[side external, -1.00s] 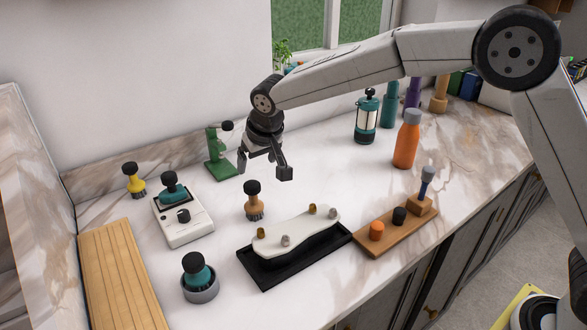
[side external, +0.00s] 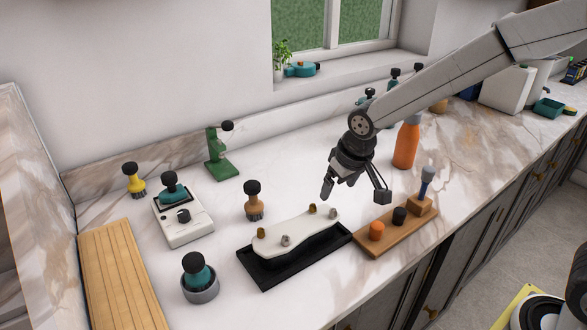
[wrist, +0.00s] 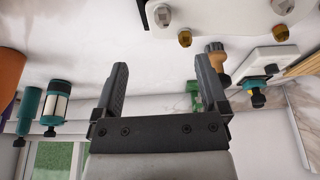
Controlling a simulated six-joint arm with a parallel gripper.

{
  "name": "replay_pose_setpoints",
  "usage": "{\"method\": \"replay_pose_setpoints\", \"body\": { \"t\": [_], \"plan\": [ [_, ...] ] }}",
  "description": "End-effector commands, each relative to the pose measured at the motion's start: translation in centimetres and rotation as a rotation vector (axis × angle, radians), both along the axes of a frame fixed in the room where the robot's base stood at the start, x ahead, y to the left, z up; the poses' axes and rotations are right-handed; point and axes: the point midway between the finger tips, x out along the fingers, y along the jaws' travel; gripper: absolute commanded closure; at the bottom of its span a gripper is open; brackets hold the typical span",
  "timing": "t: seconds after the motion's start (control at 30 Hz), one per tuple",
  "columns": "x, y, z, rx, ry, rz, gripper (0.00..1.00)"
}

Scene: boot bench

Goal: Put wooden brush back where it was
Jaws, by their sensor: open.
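The wooden brush (side external: 253,201) stands upright on the counter, bristles down, with a tan wooden body and a black knob on top. It is behind the black tray, right of the white device. In the wrist view the brush (wrist: 216,62) shows beside the right finger, partly hidden by it. My gripper (side external: 356,191) is open and empty. It hangs above the counter, well to the right of the brush, near the back of the wooden block holder.
A black tray (side external: 262,275) holds a white board with several small knobs. The wooden holder (side external: 405,231) carries pegs and a grey-topped tool. An orange bottle (side external: 405,146) stands behind my gripper. A teal-topped brush sits in a grey cup (side external: 201,290).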

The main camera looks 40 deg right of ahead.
Motion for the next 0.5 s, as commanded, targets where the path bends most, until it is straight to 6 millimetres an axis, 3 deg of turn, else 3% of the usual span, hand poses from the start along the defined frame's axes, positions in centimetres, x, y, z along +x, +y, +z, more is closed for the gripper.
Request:
{"method": "replay_pose_setpoints", "body": {
  "t": [0.3, 0.5],
  "plan": [
    [-9.7, -4.5, -2.5, 0.003, 0.045, -0.012, 0.07],
    [-13.8, -5.7, -3.7, 0.004, 0.06, -0.015, 0.07]
  ]
}}
